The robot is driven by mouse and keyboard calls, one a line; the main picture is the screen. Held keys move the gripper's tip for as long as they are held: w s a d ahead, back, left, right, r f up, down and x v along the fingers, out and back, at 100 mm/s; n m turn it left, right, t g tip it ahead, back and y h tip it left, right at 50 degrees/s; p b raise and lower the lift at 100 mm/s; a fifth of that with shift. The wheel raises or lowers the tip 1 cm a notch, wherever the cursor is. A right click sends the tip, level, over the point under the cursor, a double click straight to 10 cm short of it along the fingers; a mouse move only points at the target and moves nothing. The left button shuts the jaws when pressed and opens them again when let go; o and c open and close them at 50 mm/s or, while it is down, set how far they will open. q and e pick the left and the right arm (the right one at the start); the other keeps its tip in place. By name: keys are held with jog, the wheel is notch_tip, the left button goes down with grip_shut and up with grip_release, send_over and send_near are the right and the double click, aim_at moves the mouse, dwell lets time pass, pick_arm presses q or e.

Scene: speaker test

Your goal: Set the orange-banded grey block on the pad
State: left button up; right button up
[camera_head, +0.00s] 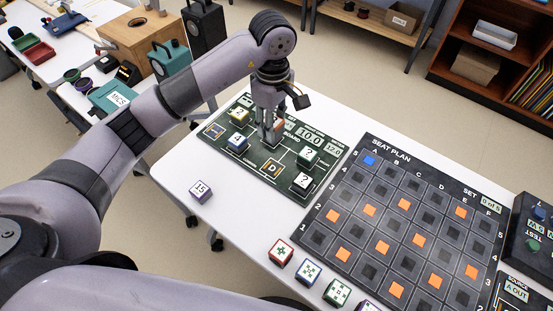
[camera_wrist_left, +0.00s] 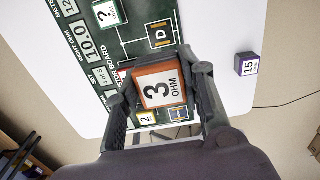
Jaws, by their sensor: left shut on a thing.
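My left gripper (camera_head: 270,135) points down over the dark green circuit board (camera_head: 262,183). It is shut on an orange-edged block (camera_head: 280,125), mostly hidden by the fingers in the head view. I cannot tell which spot is the pad. My right gripper is not in view.
On the board are a yellow-edged block (camera_head: 238,115), a blue "4" block (camera_head: 237,142) and two "?" blocks, one green (camera_head: 306,156). A "15" block (camera_head: 201,190) sits on bare white table (camera_head: 225,235). The seat plan board (camera_head: 348,184) lies right; several patterned cubes (camera_head: 281,252) sit in front.

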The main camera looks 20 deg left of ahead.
pick_arm(q)
notch_tip(320, 180, down, 5)
jog(key=p, duration=0.2)
send_over(274, 169)
notch_tip(274, 169, down, 6)
jog(key=shift+f, duration=0.65)
notch_tip(274, 169, down, 4)
jog(key=shift+r, duration=0.1)
jog(key=shift+a, duration=0.1)
jog(key=o, duration=1.2)
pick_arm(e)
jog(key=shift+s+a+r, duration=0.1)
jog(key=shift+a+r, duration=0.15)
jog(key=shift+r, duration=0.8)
